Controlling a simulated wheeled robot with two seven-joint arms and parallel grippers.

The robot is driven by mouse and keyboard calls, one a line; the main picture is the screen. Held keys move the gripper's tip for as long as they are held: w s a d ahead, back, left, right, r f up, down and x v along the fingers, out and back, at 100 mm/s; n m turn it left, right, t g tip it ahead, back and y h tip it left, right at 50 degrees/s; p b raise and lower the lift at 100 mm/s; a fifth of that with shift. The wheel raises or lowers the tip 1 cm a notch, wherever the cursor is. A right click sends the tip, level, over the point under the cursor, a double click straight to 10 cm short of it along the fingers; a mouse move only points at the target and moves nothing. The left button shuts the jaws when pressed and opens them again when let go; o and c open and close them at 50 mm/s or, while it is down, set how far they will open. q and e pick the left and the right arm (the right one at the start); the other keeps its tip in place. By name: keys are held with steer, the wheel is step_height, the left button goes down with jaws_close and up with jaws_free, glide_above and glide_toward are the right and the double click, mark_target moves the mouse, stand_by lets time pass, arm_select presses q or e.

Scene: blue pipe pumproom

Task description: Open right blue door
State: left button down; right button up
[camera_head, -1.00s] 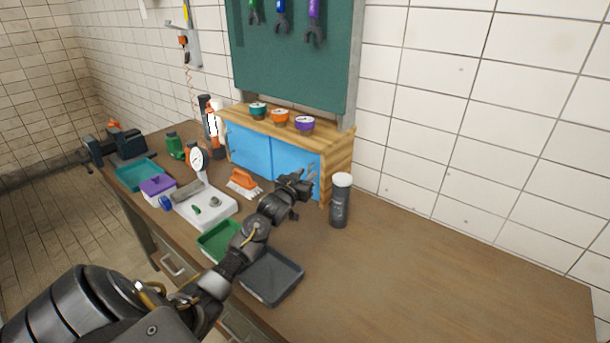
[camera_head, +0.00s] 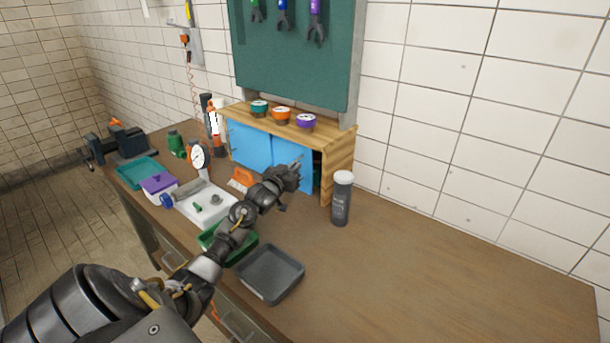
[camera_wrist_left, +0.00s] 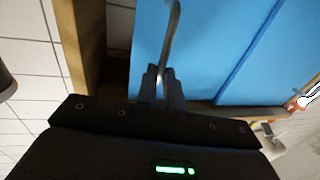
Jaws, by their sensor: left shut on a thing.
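The right blue door (camera_head: 285,151) is on the front of the wooden cabinet (camera_head: 338,170) on the workbench. A dark gap shows between its right edge and the cabinet's right side wall. In the left wrist view the door (camera_wrist_left: 205,45) fills the upper middle, with a grey bar handle (camera_wrist_left: 173,32) on it. My left gripper (camera_head: 297,166) is at the door's front; in the left wrist view its fingers (camera_wrist_left: 163,86) are shut on the handle. The left blue door (camera_head: 249,147) is beside it. My right gripper is not in view.
A dark bottle with a white lid (camera_head: 342,198) stands just right of the cabinet. An orange brush (camera_head: 241,178), a green tray (camera_head: 213,240) and a grey tray (camera_head: 270,274) lie near my left arm. The bench's right side (camera_head: 430,280) is clear.

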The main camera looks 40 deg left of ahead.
arm_select(q)
steer(key=b, duration=0.2)
glide_toward(285, 153)
steer(key=w, duration=0.4)
steer(key=shift+d, duration=0.15)
steer(key=shift+a, duration=0.5)
steer(key=c, duration=1.5)
jaws_free()
